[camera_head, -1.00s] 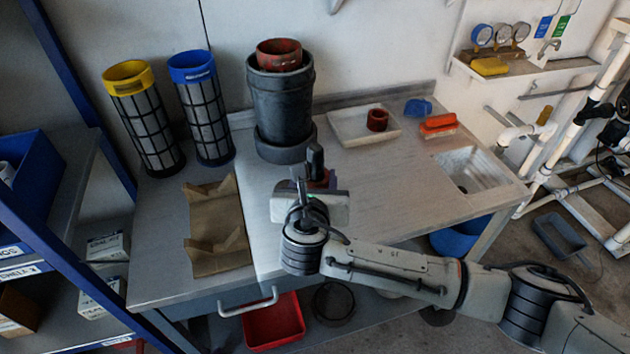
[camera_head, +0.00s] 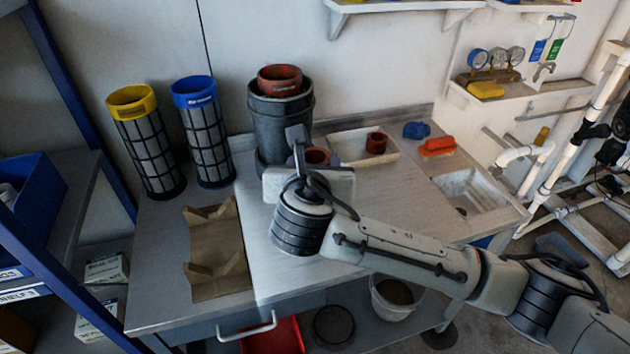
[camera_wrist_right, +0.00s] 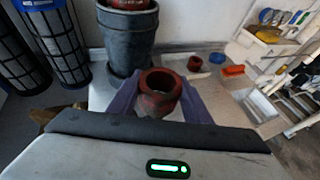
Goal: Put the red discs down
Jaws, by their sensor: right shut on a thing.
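My right gripper (camera_head: 314,152) is shut on a red disc (camera_head: 318,157), a thick ring with a dark hole. The right wrist view shows this disc (camera_wrist_right: 160,91) upright between the two fingers, held above the bench in front of the dark grey vessel (camera_head: 280,116). A second red disc (camera_head: 279,78) sits in the vessel's open top. A third red disc (camera_head: 376,142) stands in the pale tray (camera_head: 345,149) to the right. My arm and gripper hide the vessel's lower front and part of the tray. My left gripper is out of view.
Yellow-topped (camera_head: 146,143) and blue-topped (camera_head: 203,133) mesh filters stand left of the vessel. A brown cradle (camera_head: 219,250) lies on the bench in front of them. An orange brush (camera_head: 437,146), a blue item (camera_head: 416,130) and a sink (camera_head: 466,193) are at the right.

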